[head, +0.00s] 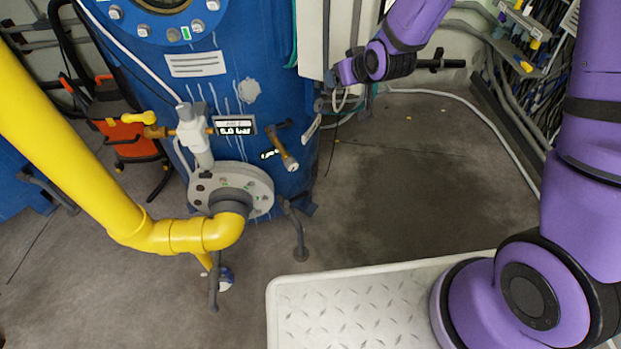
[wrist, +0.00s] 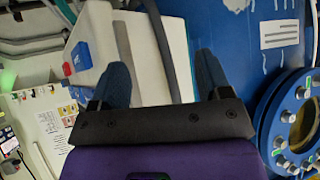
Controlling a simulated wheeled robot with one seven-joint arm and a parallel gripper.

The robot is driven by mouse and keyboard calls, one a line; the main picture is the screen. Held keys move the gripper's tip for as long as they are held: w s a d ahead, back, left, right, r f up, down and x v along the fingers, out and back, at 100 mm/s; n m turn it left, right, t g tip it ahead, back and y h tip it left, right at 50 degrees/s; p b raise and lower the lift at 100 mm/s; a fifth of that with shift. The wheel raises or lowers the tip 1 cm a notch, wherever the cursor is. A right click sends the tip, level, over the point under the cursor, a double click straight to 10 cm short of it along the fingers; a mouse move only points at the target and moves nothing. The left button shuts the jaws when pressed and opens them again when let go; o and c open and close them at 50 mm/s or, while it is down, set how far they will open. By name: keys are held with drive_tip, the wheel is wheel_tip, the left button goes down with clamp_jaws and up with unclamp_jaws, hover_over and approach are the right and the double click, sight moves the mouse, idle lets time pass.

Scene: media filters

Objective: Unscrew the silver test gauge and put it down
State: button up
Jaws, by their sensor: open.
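A silver-grey upright fitting (head: 197,138), which looks like the test gauge, stands above the round flange on the front of the blue tank. A cable runs up from its top. A small display (head: 235,127) reading in bar sits to its right. My gripper (wrist: 160,78) is open in the wrist view, its two dark fingers apart with nothing held between them. It faces a pale cabinet, and the fitting does not show in that view. In the head view my purple wrist is at the upper middle, right of the fitting and well apart from it.
The blue tank (head: 257,75) fills the upper middle. A thick yellow pipe (head: 120,215) crosses on the left and meets the flange (head: 262,190). A small handled valve (head: 287,157) sticks out right of the display. The floor (head: 400,190) right of the tank is clear.

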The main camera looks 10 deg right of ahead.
drive_tip(key=a+f+t+y, duration=0.1)
drive_tip(key=a+f, duration=0.2)
drive_tip(key=f, duration=0.5)
drive_tip(key=a+f+y, duration=0.1)
drive_tip(key=a+f, duration=0.2)
drive_tip(key=f, duration=0.5)
drive_tip(key=t+y, duration=0.1)
drive_tip(key=t, duration=0.1)
approach(293, 168)
drive_tip(key=shift+m, duration=0.3)
drive_tip(key=x, duration=1)
drive_tip(key=shift+w, duration=0.2)
clamp_jaws()
drive_tip(key=shift+a+r+n+h, duration=0.15)
drive_tip(key=shift+n+h, duration=0.25)
drive_tip(key=shift+n, duration=0.5)
drive_tip(key=n+t+h, duration=0.1)
drive_tip(key=n+h, duration=0.1)
drive_tip(key=n, duration=0.1)
drive_tip(key=shift+s, duration=0.1)
drive_tip(key=n, duration=0.1)
drive_tip(key=n+t+h, duration=0.1)
drive_tip(key=n, duration=0.1)
drive_tip(key=shift+d+h, duration=0.25)
drive_tip(key=shift+h, duration=0.05)
drive_tip(key=shift+n+t, duration=0.3)
